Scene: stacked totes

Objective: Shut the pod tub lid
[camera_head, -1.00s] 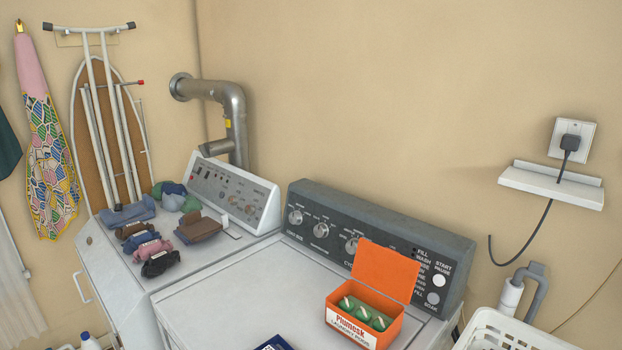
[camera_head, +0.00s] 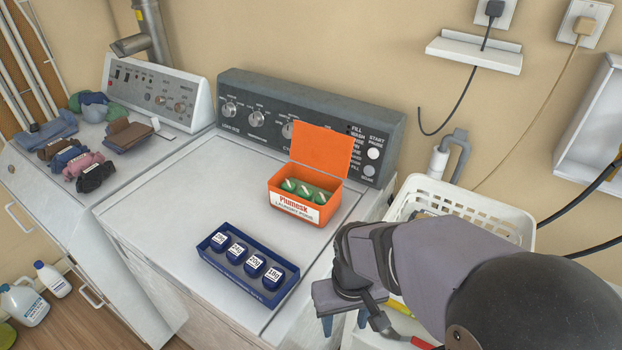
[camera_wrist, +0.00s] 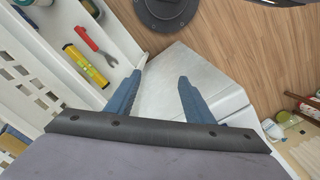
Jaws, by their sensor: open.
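The orange pod tub (camera_head: 297,207) sits on the washer top near the control panel, with a white "Plumosk" label on its front. Its orange lid (camera_head: 322,149) stands open, raised at the back. Several green pods (camera_head: 305,189) show inside. My gripper (camera_head: 340,328) is at the lower right of the head view, in front of the washer's right corner, pointing down and apart from the tub. In the wrist view its two blue fingers (camera_wrist: 160,92) are spread with nothing between them. The tub is not in the wrist view.
A navy tray (camera_head: 240,281) with several labelled weights lies on the washer in front of the tub. A white basket (camera_head: 470,212) stands right of the washer. Folded cloths (camera_head: 75,165) lie on the left machine. The washer top left of the tub is clear.

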